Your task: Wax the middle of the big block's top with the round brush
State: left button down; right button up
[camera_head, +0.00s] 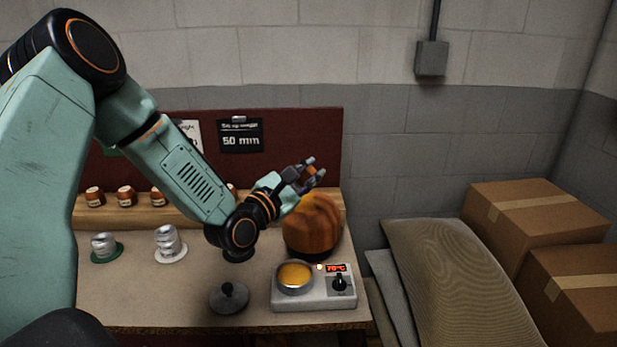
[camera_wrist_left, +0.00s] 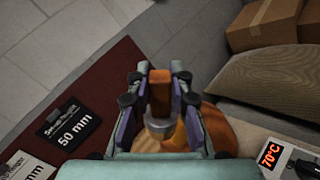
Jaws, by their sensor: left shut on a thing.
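The big block (camera_head: 314,228) is a rounded, orange-brown wooden form at the right end of the bench; part of it also shows in the left wrist view (camera_wrist_left: 221,128). My left gripper (camera_head: 308,172) is above the block's top, shut on the brown handle of the round brush (camera_wrist_left: 160,90). A pale metal collar shows below the handle. A pot of yellow wax (camera_head: 295,275) sits on a white heater (camera_head: 314,301) reading 70°C. My right gripper is not in view.
A grey lid with a knob (camera_head: 229,298) lies left of the heater. Two wrapped stacks (camera_head: 104,245) (camera_head: 168,240) and several small jars (camera_head: 125,196) stand farther left. A red board with a "50 mm" card (camera_head: 240,136) stands behind. A sack (camera_head: 450,280) and cardboard boxes (camera_head: 535,215) are right.

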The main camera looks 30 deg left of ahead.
pick_arm(q)
jog(key=shift+d+r+p, duration=0.1)
jog(key=shift+r+p, duration=0.35)
jog(key=shift+r, duration=0.5)
jog(key=shift+w+r, duration=0.1)
jog(key=shift+r, duration=0.1)
jog(key=shift+a, duration=0.25)
jog(key=shift+d, duration=0.25)
jog(key=shift+a, duration=0.15)
